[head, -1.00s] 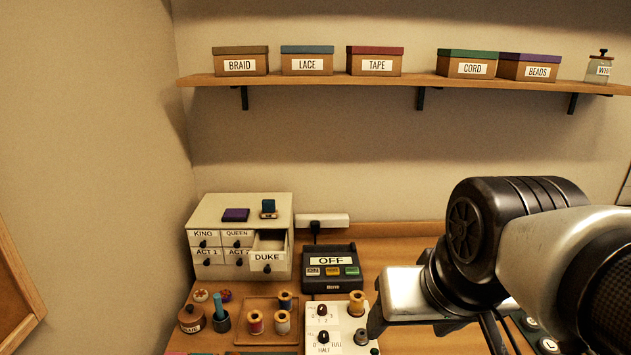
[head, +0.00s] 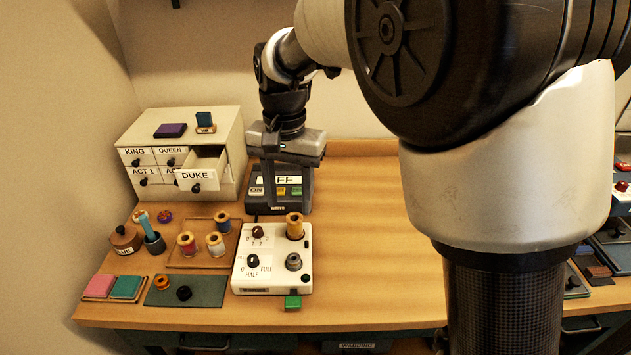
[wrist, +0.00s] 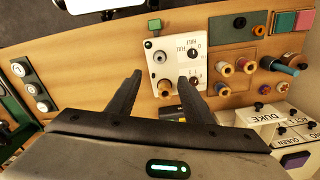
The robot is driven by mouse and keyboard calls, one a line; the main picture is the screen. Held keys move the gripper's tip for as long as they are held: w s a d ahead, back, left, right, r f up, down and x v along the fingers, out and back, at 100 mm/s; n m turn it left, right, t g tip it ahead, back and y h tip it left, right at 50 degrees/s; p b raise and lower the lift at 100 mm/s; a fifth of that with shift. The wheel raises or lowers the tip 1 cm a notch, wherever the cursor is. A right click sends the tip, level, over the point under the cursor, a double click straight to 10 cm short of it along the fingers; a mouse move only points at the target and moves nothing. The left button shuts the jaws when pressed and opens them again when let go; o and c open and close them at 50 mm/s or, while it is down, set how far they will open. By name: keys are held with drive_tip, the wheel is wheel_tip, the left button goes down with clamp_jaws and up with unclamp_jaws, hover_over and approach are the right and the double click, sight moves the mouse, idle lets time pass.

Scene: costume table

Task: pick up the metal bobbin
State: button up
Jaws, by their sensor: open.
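A small round grey metal piece (head: 293,261), which looks like the metal bobbin, sits on the right side of a white control panel (head: 240,278). It also shows in the wrist view (wrist: 160,57), just beyond the line of my fingertips. My gripper (head: 287,195) is open and empty, pointing down in front of the OFF box, above and behind the panel. The wrist view shows its two spread fingers (wrist: 160,78).
A wooden tray (head: 187,262) with several thread spools lies left of the panel. A dark mat (head: 208,290) with small round pieces lies in front of the tray. The drawer cabinet (head: 225,135) has its DUKE drawer open. The table right of the panel is clear.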

hover_over(293, 254)
drive_tip(key=s, duration=0.2)
drive_tip(key=f, duration=1.2)
drive_tip(key=shift+w+f, duration=0.3)
drive_tip(key=shift+f, duration=2.8)
clamp_jaws()
